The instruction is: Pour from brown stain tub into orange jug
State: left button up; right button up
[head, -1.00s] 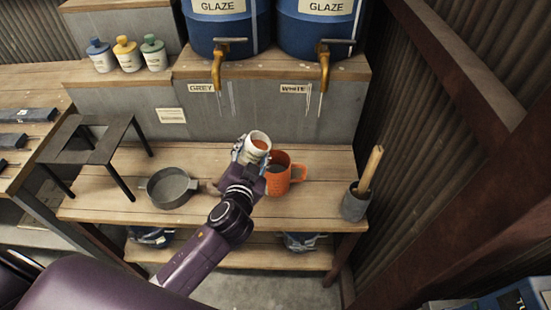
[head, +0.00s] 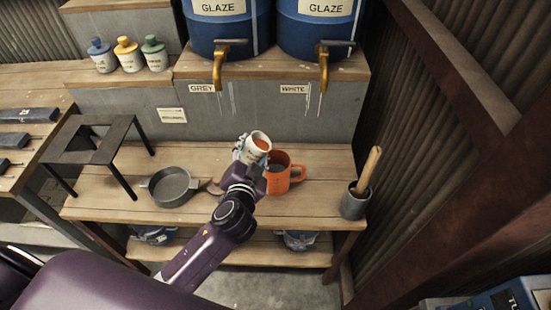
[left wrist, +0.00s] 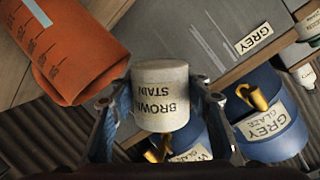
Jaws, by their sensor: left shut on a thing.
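The brown stain tub (head: 250,153) is a small white tub with reddish-brown stain showing in its open top. My left gripper (head: 245,157) is shut on it and holds it above the bench, just left of and higher than the orange jug's rim. The tub leans toward the jug. The left wrist view shows the tub (left wrist: 160,97) between the two fingers, with its label upside down. The orange jug (head: 279,184) stands upright on the bench, handle to the right; in the left wrist view the jug (left wrist: 72,55) is at upper left. No stream shows. My right gripper is not in view.
A grey pan (head: 171,188) sits left of the jug, and a dark metal stand (head: 88,148) is further left. A grey pot with a wooden pestle (head: 355,203) stands at the right end. Blue glaze barrels (head: 220,30) with taps are on the shelf behind. Bare bench lies in front.

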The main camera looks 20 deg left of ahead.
pick_arm(q)
jog(key=shift+r, duration=0.1)
dwell(0.3)
jog(key=shift+m+p, duration=0.4)
jog(key=shift+p, duration=0.15)
jog(key=shift+m+y+p, duration=0.4)
jog(key=shift+m, duration=0.1)
dwell(0.5)
jog(key=shift+m+g+p, duration=0.3)
jog(key=shift+m+p, duration=0.05)
jog(key=shift+m, duration=0.15)
